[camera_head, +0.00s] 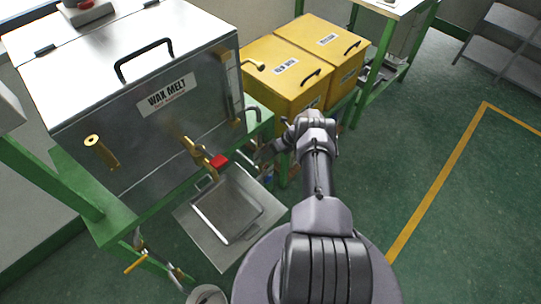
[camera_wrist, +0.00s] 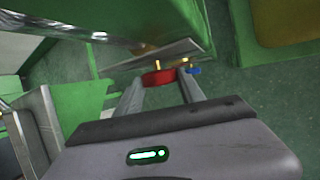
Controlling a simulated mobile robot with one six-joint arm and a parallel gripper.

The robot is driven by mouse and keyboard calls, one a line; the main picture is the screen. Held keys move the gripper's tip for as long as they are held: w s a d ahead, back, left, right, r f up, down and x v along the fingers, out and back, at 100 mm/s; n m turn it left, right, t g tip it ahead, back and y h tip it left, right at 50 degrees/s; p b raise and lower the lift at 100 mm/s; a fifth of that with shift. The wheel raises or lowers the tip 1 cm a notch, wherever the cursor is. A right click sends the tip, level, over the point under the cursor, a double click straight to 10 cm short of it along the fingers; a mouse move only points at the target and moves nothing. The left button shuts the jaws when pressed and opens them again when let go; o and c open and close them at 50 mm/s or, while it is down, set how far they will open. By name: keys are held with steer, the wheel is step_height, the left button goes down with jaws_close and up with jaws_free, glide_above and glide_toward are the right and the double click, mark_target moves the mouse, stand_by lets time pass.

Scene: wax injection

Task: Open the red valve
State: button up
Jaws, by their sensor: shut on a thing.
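The red valve (camera_head: 218,161) is a small red handle on a brass tap (camera_head: 197,152) at the front of the steel WAX MELT tank (camera_head: 130,85). In the wrist view the red valve (camera_wrist: 158,77) lies between the two grey fingertips of my gripper (camera_wrist: 161,84). My gripper is shut on it, with the fingers on either side. In the head view my gripper (camera_head: 258,158) reaches in from the right of the tap, and its fingertips are hard to make out. A blue handle (camera_wrist: 193,70) on brass shows just beyond the right finger.
A metal tray (camera_head: 245,237) sits below the tap. Yellow boxes (camera_head: 285,80) stand on a green bench to the right, close to my arm. A green table frame (camera_head: 110,222) supports the tank. The green floor (camera_head: 450,190) at the right is clear.

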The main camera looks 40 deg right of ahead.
steer(key=o, duration=1.4)
steer(key=shift+c, duration=0.2)
steer(key=p+v, duration=0.6)
steer(key=v, duration=1.1)
steer(key=shift+s+r+p, duration=0.2)
steer(key=shift+r+p, duration=0.05)
steer(key=shift+p, duration=0.1)
